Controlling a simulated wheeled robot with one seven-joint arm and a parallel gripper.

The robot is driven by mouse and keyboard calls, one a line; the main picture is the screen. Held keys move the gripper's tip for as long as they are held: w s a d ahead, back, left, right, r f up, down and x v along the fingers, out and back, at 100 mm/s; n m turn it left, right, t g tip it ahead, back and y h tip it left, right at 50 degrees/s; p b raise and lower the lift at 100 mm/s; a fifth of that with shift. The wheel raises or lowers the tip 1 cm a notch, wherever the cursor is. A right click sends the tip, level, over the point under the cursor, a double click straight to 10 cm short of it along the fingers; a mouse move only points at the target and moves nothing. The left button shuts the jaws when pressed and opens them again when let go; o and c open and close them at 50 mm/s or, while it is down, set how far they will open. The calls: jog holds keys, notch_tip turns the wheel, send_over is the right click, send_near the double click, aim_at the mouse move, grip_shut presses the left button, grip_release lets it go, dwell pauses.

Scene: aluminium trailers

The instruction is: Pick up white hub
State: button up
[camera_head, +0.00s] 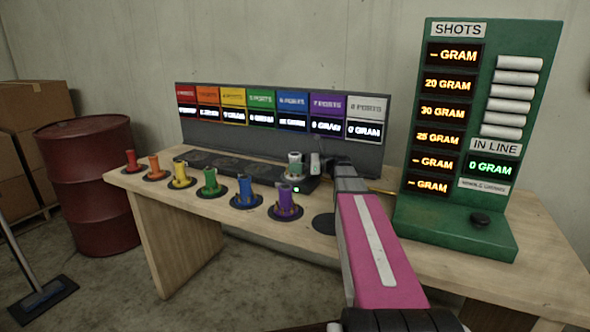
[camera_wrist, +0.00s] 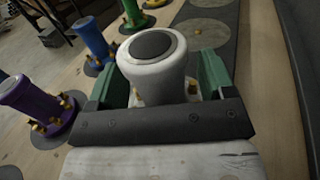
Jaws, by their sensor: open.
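The white hub (camera_wrist: 150,78), with a dark round top, stands upright on the bench in the wrist view. My gripper (camera_wrist: 160,84) is open, with one green finger on each side of the hub. I cannot tell whether either finger touches it. The hub's lower part is partly hidden behind the gripper's dark front edge. In the head view the white hub (camera_head: 294,157) shows small at the far end of my arm, by the dark display panel. My gripper (camera_head: 302,168) is there around it, partly hidden.
Red, orange, yellow, green, blue and purple (camera_head: 285,203) hubs stand on dark discs along the bench (camera_head: 160,190). An empty dark disc (camera_head: 324,223) lies right of the purple one. A green shots board (camera_head: 455,220) stands at right. A red barrel (camera_head: 88,185) is at left.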

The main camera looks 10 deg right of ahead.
grip_shut()
jog(key=shift+r, duration=0.15)
